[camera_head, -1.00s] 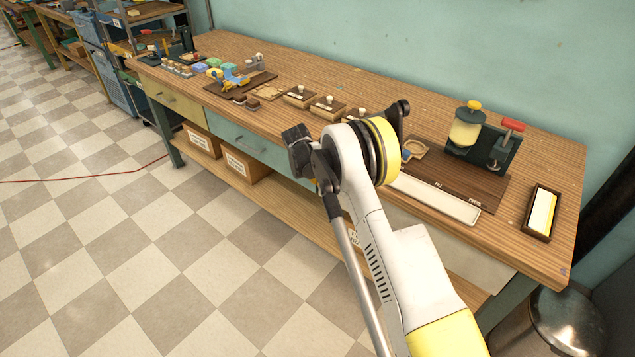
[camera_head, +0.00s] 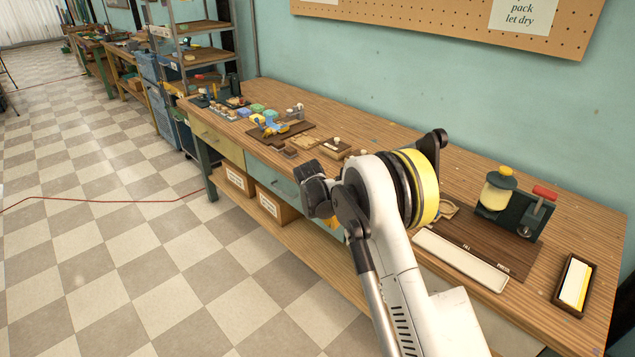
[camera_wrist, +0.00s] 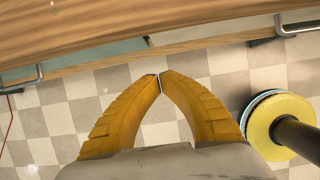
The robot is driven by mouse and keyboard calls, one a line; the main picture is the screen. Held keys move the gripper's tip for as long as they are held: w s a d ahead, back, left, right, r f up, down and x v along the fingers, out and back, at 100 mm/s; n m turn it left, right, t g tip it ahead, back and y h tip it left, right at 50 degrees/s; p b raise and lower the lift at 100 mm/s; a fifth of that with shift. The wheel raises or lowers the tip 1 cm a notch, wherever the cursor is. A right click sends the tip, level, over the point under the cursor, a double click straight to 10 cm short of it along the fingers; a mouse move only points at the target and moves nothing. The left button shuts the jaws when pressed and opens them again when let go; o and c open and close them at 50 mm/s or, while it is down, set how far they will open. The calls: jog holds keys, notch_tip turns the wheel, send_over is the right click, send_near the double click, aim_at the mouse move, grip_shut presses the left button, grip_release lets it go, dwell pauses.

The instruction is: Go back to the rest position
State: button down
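My gripper (camera_wrist: 159,80) shows in the wrist view with its two yellow fingers meeting at the tips and nothing visible between them. It hangs over the checkered floor, in front of the edge of the wooden workbench (camera_wrist: 190,22). In the head view my white arm with a yellow band rises in front of the long workbench (camera_head: 385,128); the gripper itself is mostly hidden behind the arm there.
On the bench stand a press with a red handle (camera_head: 515,215), a long white tray (camera_head: 460,262), a dark box with a yellow-and-white block (camera_head: 574,283) and several small soap tools at the far end. Cardboard boxes (camera_head: 275,204) sit on the lower shelf.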

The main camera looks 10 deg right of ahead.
jog(key=s+d+r+m+t+y, duration=0.1)
jog(key=s+r+m, duration=0.5)
jog(key=s+r, duration=0.45)
jog(key=s+d+r+m+t+y, duration=0.15)
jog(key=s+r+m, duration=0.5)
jog(key=r, duration=0.75)
jog(key=s+m+t+y, duration=0.1)
jog(key=s+m+t, duration=0.1)
jog(key=s+m, duration=1)
jog(key=s, duration=1.1)
jog(key=shift+s+d+m, duration=0.3)
jog(key=shift+s+m, duration=0.05)
jog(key=shift+s, duration=0.05)
jog(key=shift+f, duration=0.1)
